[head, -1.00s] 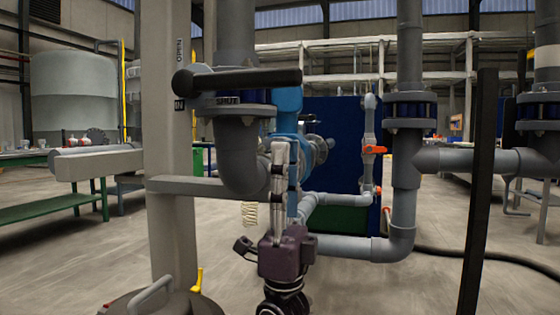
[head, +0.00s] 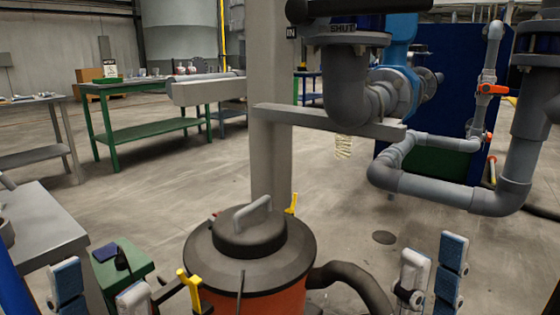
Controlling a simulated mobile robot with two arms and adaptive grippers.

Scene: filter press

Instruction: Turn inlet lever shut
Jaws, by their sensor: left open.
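The black inlet lever (head: 330,8) is at the top edge, partly cut off. It sits above the grey pipe elbow (head: 345,85) with the flange marked SHUT (head: 342,28). An IN sign (head: 291,32) is on the post beside it. My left gripper (head: 100,293) is at the bottom left, open and empty, its fingers cut off below. My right gripper (head: 432,272) is at the bottom right, its fingers a little apart with nothing seen between them. Both are well below the lever and apart from it.
A dark-lidded orange drum (head: 250,255) with a thick hose stands low in the middle. The upright post (head: 270,110) and its crossbar rise behind it. A steel table (head: 30,225) and green stool (head: 122,265) are at left. Open floor lies between.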

